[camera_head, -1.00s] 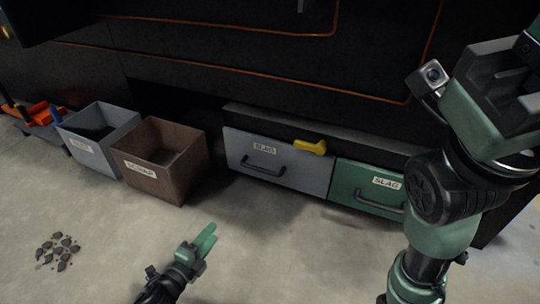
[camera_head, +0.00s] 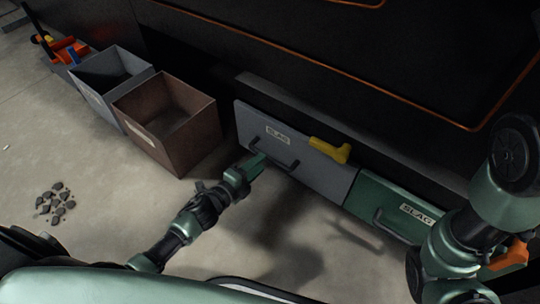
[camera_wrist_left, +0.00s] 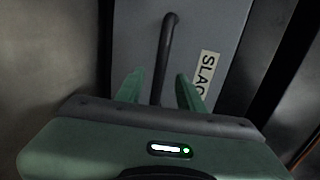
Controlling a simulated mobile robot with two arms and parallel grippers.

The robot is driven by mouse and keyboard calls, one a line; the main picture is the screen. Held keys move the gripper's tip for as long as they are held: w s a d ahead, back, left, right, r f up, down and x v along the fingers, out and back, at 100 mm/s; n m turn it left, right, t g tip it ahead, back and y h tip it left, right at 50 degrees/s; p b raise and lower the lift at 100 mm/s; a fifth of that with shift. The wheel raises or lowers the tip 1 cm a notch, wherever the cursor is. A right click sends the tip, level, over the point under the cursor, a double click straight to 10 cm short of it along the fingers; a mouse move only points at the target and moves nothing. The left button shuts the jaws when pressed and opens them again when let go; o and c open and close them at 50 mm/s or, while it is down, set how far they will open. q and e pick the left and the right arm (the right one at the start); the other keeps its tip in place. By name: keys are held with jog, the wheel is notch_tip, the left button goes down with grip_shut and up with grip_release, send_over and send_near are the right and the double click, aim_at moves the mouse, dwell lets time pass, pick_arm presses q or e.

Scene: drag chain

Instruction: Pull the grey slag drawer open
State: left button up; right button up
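The grey slag drawer (camera_head: 300,165) has a dark bar handle (camera_head: 278,153) and a white SLAG label (camera_head: 278,135). Its front looks closed in the head view. My left gripper (camera_head: 257,162) reaches up to the drawer's handle, near the handle's left end. In the left wrist view, its two green fingers (camera_wrist_left: 159,90) stand apart on either side of the handle (camera_wrist_left: 168,50), with gaps visible. I cannot tell how deep the bar sits between them.
A yellow object (camera_head: 330,150) rests at the grey drawer's top edge. A green SLAG drawer (camera_head: 385,212) adjoins on the right. A brown bin (camera_head: 165,125) and a grey bin (camera_head: 108,78) stand left. Dark lumps (camera_head: 57,203) lie on the floor. Floor before the grey drawer is clear.

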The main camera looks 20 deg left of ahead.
pick_arm(q)
jog(key=b+x, duration=0.2)
jog(key=x, duration=0.3)
jog(key=shift+w, duration=0.1)
grip_shut()
dwell(1.3)
